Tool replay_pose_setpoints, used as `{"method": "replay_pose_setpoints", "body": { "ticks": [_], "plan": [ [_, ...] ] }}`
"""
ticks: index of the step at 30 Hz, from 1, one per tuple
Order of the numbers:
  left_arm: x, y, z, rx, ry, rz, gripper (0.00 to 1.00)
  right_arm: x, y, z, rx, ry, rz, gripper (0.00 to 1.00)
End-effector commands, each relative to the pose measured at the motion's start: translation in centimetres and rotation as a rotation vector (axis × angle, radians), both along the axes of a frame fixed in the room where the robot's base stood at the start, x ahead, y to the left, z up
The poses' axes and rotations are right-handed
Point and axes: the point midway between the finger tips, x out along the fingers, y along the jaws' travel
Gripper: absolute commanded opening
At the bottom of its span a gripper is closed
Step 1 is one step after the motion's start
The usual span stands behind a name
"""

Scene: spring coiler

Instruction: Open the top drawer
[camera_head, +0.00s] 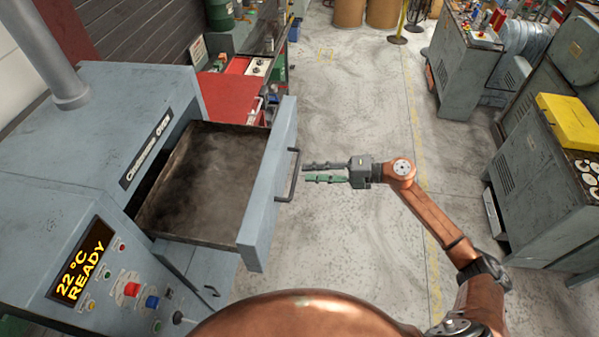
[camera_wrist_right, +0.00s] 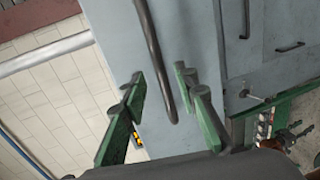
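The top drawer (camera_head: 269,190) of the blue-grey curing oven (camera_head: 140,85) is pulled well out, and its dark, stained inside is bare. Its dark bar handle (camera_head: 294,174) is on the front panel. My right gripper (camera_head: 306,173) is just to the right of the handle, with its green fingers spread and pointing at it. In the right wrist view the handle (camera_wrist_right: 155,60) runs between the open fingers (camera_wrist_right: 160,80) with gaps on both sides; I see no grip on it. My left gripper is not in view.
A lower drawer with a small handle (camera_head: 212,291) is below the open one. The oven's panel (camera_head: 84,258) reads "22 °C READY". A red bench (camera_head: 229,97) stands behind. Grey machines (camera_head: 545,165) stand at the right. The floor (camera_head: 355,100) between is clear.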

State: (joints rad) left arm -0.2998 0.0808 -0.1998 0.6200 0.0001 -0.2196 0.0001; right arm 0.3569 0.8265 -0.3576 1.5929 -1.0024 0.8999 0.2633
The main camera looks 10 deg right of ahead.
Motion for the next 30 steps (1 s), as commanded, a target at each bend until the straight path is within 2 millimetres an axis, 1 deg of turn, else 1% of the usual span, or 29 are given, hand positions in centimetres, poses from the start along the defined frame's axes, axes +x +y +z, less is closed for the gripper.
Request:
{"method": "replay_pose_setpoints", "body": {
  "ticks": [1, 3, 6, 10, 15, 30],
  "plan": [
    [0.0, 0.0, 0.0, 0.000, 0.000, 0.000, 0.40, -0.3, -1.1, 0.2, -0.001, 0.002, -0.003, 0.28],
    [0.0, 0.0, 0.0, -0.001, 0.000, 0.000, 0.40, -0.8, -2.4, 0.4, -0.003, 0.002, -0.002, 0.28],
    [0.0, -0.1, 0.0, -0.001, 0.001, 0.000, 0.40, -1.4, -4.0, 0.8, -0.002, 0.001, -0.002, 0.28],
    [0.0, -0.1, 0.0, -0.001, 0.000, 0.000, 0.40, -1.9, -5.4, 1.1, -0.001, 0.000, -0.002, 0.28],
    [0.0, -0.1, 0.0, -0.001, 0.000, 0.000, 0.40, -2.2, -6.0, 1.3, 0.001, 0.001, 0.000, 0.28],
    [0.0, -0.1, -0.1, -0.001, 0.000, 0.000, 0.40, -2.1, -6.1, 1.2, 0.005, 0.002, -0.005, 0.28]
  ]
}}
